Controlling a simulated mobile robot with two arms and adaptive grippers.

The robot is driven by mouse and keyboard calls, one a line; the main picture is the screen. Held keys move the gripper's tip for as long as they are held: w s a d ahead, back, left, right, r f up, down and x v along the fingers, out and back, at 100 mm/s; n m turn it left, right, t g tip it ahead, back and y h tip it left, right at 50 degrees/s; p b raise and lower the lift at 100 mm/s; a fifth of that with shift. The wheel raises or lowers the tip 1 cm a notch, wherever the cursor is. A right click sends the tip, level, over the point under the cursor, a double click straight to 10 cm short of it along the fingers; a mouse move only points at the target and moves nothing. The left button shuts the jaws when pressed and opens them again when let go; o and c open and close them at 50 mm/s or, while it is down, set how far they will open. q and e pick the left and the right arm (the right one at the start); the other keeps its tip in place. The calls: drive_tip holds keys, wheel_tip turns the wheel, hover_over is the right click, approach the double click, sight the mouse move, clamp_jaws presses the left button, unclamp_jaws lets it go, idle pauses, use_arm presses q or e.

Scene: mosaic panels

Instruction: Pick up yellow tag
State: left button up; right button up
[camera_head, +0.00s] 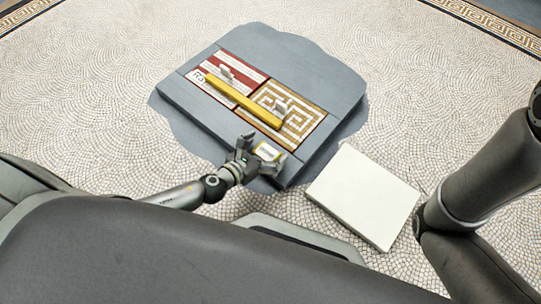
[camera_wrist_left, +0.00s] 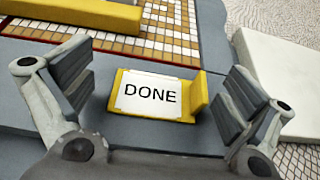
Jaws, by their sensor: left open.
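The yellow tag (camera_wrist_left: 200,92) lies on the grey board, and its white face reads "DONE" in the left wrist view. In the head view the tag (camera_head: 268,153) is small and sits at the near edge of the board, right by my left gripper (camera_head: 258,150). In the left wrist view my left gripper (camera_wrist_left: 160,97) is open, with one finger on each side of the tag. The tag stands between the fingers with a gap on both sides. My right gripper is not in view.
A grey board (camera_head: 185,92) holds a red-and-white panel (camera_head: 228,70) and a gold key-pattern panel (camera_head: 308,112). A yellow bar (camera_head: 243,101) with grey handles lies across them. A white slab (camera_head: 363,195) lies to the right on the mosaic floor.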

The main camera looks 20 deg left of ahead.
use_arm(q)
drive_tip(key=shift+w+d+f, duration=0.15)
drive_tip(key=shift+w, duration=0.15)
drive_tip(key=shift+c, duration=0.3)
drive_tip(key=c, duration=0.7)
